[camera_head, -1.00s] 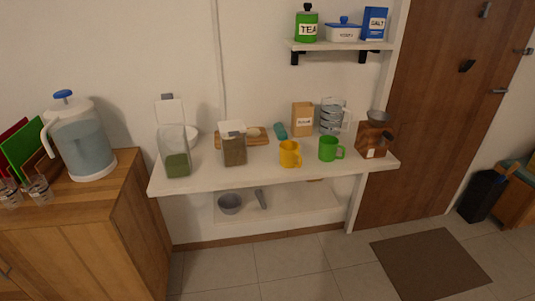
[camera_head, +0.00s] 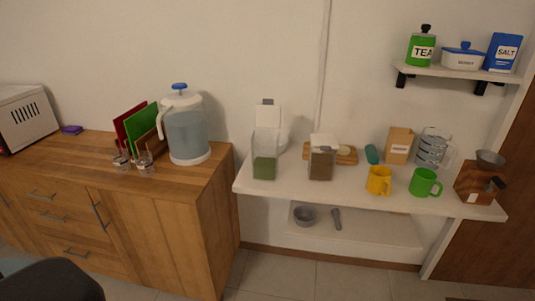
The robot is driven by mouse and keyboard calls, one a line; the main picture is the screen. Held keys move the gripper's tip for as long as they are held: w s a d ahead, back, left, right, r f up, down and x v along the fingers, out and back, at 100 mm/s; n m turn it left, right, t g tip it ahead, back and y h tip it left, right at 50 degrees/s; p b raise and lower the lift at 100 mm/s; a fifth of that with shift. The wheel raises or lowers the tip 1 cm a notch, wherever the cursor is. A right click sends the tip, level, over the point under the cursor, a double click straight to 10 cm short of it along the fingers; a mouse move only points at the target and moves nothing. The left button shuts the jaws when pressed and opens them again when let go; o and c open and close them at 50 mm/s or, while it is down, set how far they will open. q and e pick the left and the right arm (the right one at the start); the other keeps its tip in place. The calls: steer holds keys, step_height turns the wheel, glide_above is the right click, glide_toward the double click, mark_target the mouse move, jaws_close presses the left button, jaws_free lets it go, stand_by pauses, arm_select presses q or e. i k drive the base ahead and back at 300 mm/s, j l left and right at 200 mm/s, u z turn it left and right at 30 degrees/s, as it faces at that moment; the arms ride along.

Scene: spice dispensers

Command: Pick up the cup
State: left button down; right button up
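A yellow cup (camera_head: 379,180) stands upright near the front edge of the white shelf table (camera_head: 345,192). A green cup (camera_head: 425,183) stands just to its right, with its handle to the right. Two small clear glasses (camera_head: 145,163) stand on the wooden cabinet at the left, in front of the cutting boards. Neither of my grippers shows in the head view.
Two spice dispensers (camera_head: 265,155) (camera_head: 321,158) stand left of the yellow cup. A coffee grinder (camera_head: 480,180) is at the table's right end. A water dispenser (camera_head: 186,130) stands on the wooden cabinet (camera_head: 165,235). A dark rounded object (camera_head: 50,281) is at bottom left.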

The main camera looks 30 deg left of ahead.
mark_target(379, 178)
steer(key=i+j+z, duration=0.1)
steer(key=j+z, duration=0.2)
steer(key=z, duration=0.15)
steer(key=j+z, duration=0.3)
steer(key=z, duration=0.2)
steer(key=j+z, duration=0.25)
steer(key=j, duration=0.65)
steer(key=k+j, duration=0.1)
steer(key=j, duration=0.85)
steer(key=i+z, duration=0.05)
